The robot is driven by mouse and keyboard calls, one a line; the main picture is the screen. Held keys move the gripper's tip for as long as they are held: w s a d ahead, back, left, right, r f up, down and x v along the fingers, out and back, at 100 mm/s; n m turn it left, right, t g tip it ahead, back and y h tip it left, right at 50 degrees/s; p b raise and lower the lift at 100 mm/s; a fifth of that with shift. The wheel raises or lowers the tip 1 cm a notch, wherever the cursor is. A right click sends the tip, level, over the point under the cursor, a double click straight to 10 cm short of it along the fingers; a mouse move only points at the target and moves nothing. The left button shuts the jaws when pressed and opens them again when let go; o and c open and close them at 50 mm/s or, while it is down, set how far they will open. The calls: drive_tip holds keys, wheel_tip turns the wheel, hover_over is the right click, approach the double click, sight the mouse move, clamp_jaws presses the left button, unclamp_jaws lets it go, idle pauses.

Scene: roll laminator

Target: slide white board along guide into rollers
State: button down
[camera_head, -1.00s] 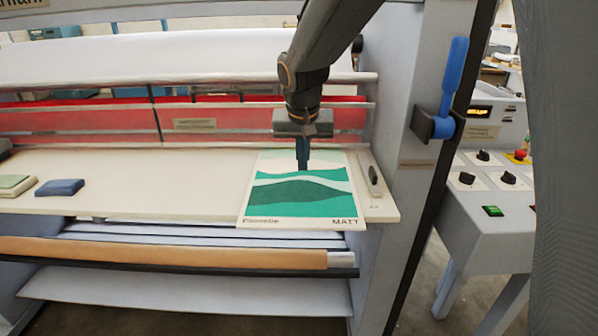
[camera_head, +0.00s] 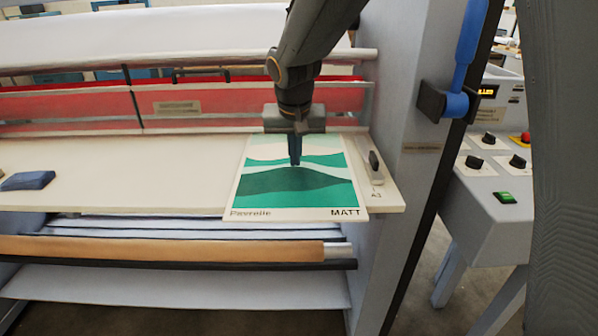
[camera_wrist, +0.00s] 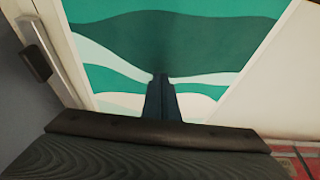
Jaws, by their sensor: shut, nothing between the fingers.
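The board (camera_head: 297,190) lies flat on the cream feed table (camera_head: 150,190) of the laminator. It has a white border and a green wave print, with lettering along its near edge, which overhangs the table's front edge slightly. The guide (camera_head: 376,168) is a small dark-handled piece at the board's right; it also shows in the wrist view (camera_wrist: 36,60). My gripper (camera_head: 295,163) points down with its fingers shut and empty over the board's far half. In the wrist view the fingertips (camera_wrist: 160,78) are at the printed surface; I cannot tell if they touch it. The rollers' nip is hidden behind my gripper and the red guard.
A red see-through guard (camera_head: 70,108) spans the machine behind the table. A blue block (camera_head: 27,180) lies on the table at left. The grey side frame with a blue lever (camera_head: 465,60) stands right, beside a control desk (camera_head: 490,205). The table's middle is clear.

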sight(315, 160)
drive_tip(key=shift+d+f, duration=0.1)
drive_tip(key=shift+f, duration=0.55)
idle(1.0)
drive_tip(key=shift+d, duration=0.1)
drive_tip(key=shift+s+d+p, duration=0.1)
drive_tip(key=shift+d+p, duration=0.3)
drive_tip(key=shift+d, duration=1.4)
drive_tip(key=shift+d+r, duration=0.1)
drive_tip(key=shift+d, duration=0.3)
drive_tip(key=shift+d+p, duration=0.25)
drive_tip(key=shift+p, duration=0.25)
drive_tip(key=shift+w+d, duration=0.15)
drive_tip(key=shift+w, duration=1.85)
